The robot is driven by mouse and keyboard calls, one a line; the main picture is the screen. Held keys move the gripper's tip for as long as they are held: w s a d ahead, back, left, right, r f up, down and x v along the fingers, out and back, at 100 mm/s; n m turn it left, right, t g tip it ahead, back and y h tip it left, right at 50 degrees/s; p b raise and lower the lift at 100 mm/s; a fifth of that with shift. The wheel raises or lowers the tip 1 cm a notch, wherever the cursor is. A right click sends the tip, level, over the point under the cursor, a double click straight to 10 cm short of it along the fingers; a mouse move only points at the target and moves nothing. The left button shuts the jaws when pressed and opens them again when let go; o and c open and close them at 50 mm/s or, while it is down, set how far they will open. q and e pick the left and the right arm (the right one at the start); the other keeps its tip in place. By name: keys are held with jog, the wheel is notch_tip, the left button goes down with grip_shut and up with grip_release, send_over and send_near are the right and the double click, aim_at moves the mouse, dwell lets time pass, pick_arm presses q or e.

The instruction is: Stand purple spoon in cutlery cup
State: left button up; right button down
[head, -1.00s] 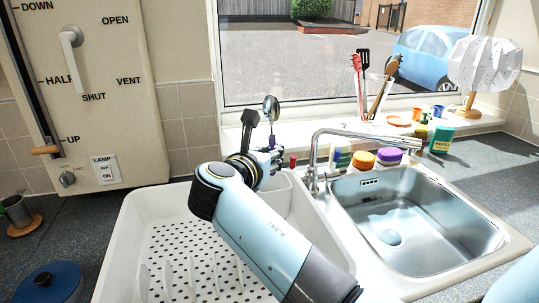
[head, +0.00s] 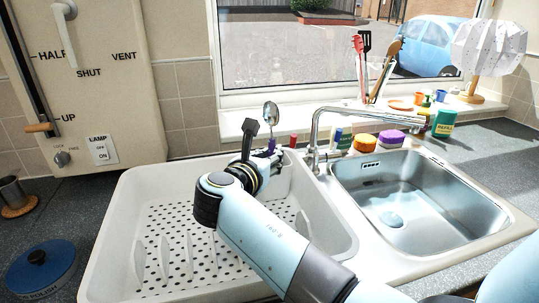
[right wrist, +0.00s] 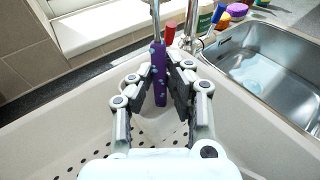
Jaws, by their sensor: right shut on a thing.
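The purple spoon (head: 271,111) is upright, its metal bowl up and its purple handle down. In the right wrist view its speckled purple handle (right wrist: 159,72) sits between my fingers. My right gripper (head: 268,154) is shut on that handle, above the back right part of the white dish rack. A pale cup-like holder (head: 281,181), which looks like the cutlery cup, stands at that corner, partly hidden by my gripper and arm. I cannot tell whether the handle's lower end is inside it. My left gripper is not in view.
The dish rack (head: 128,215) has a holed floor and plate dividers. The sink (head: 400,190) and tap (head: 315,130) are to its right.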

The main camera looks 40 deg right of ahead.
aim_at(271, 114)
jog(key=shift+s+a+f, duration=0.1)
jog(key=shift+s+f, duration=0.05)
jog(key=shift+f, duration=0.3)
jog(key=c, duration=1.2)
grip_release()
jog(key=shift+a+f, duration=0.1)
notch_tip(271, 114, up, 11)
jog(key=shift+f, duration=0.1)
